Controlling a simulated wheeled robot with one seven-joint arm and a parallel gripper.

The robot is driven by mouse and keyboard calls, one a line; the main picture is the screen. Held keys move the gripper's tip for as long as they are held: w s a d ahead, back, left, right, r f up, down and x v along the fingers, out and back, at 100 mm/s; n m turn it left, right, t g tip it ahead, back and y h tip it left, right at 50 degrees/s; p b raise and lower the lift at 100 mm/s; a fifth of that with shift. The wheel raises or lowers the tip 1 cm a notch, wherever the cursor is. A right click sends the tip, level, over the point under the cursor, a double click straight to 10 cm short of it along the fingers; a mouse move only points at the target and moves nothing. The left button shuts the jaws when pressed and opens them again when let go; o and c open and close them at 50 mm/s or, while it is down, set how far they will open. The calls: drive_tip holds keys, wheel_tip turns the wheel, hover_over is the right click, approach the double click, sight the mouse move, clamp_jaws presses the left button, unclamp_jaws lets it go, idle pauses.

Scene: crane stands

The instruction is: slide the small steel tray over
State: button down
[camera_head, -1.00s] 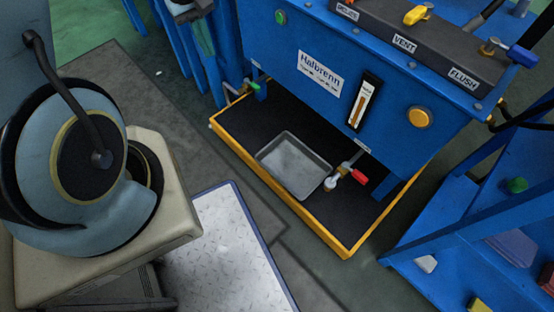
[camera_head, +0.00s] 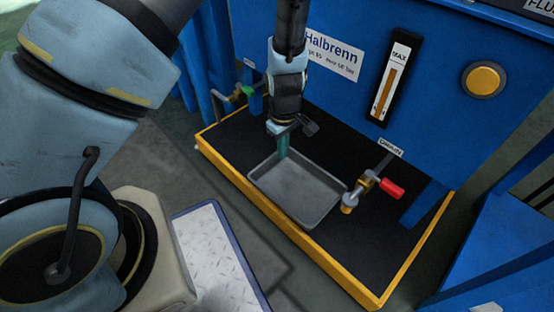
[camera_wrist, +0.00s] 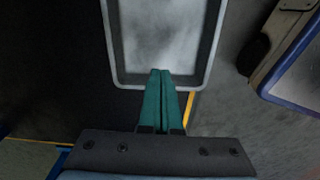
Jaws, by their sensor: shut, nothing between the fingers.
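The small steel tray (camera_head: 312,187) is a shallow grey rectangular pan on the black mat inside the yellow-edged platform. It lies in front of the blue tank, left of the drain valve. In the wrist view the tray (camera_wrist: 165,40) fills the upper middle. My gripper (camera_head: 284,152) points down at the tray's far left side, its green fingers together and empty. In the wrist view its fingertips (camera_wrist: 160,72) overlap the tray's near rim. I cannot tell whether they touch the tray or are just above it.
The drain valve with a red handle (camera_head: 390,188) stands close to the tray's right side. A green-handled valve (camera_head: 247,91) is at the back left. The yellow edge (camera_head: 335,268) bounds the platform in front. The blue tank (camera_head: 425,85) rises behind.

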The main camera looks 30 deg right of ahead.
drive_tip(key=b, duration=0.5)
approach(272, 170)
drive_tip(key=s+f, duration=0.2)
drive_tip(key=s+d+f, duration=0.1)
drive_tip(key=s+f, duration=0.1)
drive_tip(key=f, duration=0.1)
drive_tip(key=shift+s+d+f, duration=0.1)
drive_tip(key=shift+s, duration=0.1)
drive_tip(key=w, duration=0.1)
drive_tip(key=w+b, duration=0.1)
drive_tip(key=w, duration=0.1)
drive_tip(key=shift+a+f, duration=0.2)
drive_tip(key=shift+a, duration=0.1)
drive_tip(key=shift+w+a+r+b, duration=0.15)
drive_tip(key=shift+w+b, duration=0.25)
drive_tip(key=shift+w, duration=0.05)
